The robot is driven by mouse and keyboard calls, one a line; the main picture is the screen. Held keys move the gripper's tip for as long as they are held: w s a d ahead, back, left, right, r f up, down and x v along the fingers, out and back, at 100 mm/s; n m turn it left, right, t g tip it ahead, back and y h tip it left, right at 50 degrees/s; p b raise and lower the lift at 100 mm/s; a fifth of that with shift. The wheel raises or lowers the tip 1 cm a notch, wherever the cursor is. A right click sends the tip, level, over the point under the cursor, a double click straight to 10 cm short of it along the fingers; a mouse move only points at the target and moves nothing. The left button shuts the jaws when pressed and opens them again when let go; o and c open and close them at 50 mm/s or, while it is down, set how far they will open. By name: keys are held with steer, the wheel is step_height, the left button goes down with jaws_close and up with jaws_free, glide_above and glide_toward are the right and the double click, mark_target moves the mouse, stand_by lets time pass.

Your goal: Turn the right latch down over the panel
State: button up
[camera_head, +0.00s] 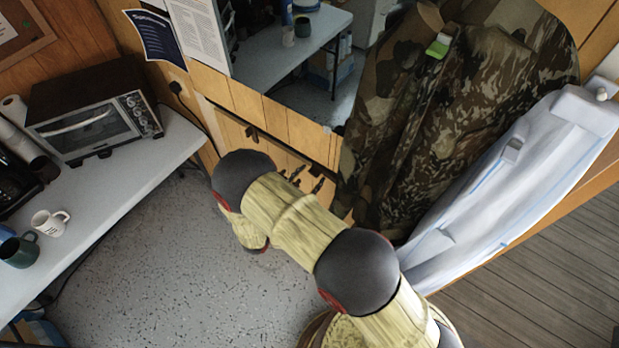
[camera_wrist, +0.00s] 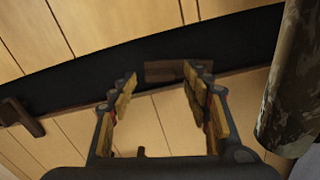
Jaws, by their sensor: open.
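In the wrist view my gripper (camera_wrist: 160,85) is open, its two fingers apart with nothing gripped. A brown wooden latch piece (camera_wrist: 165,72) lies roughly level beyond and between the fingertips, against a dark strip. Whether the fingers touch it I cannot tell. A second dark latch (camera_wrist: 22,116) sits at the left, tilted. The pale wooden panel (camera_wrist: 75,145) lies below the dark strip. In the head view several small dark fittings (camera_head: 318,185) show on the low wall beside my arm. My gripper is hidden there behind my own arm.
A camouflage jacket (camera_head: 450,110) hangs just right of the panel; its edge also shows in the wrist view (camera_wrist: 292,85). A pale blue-white garment (camera_head: 520,180) hangs further right. A table (camera_head: 120,185) with a toaster oven (camera_head: 85,120) and mugs (camera_head: 50,222) stands left.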

steer(key=shift+w+d, duration=0.15)
steer(key=shift+c, duration=0.6)
jaws_close()
stand_by(0.4)
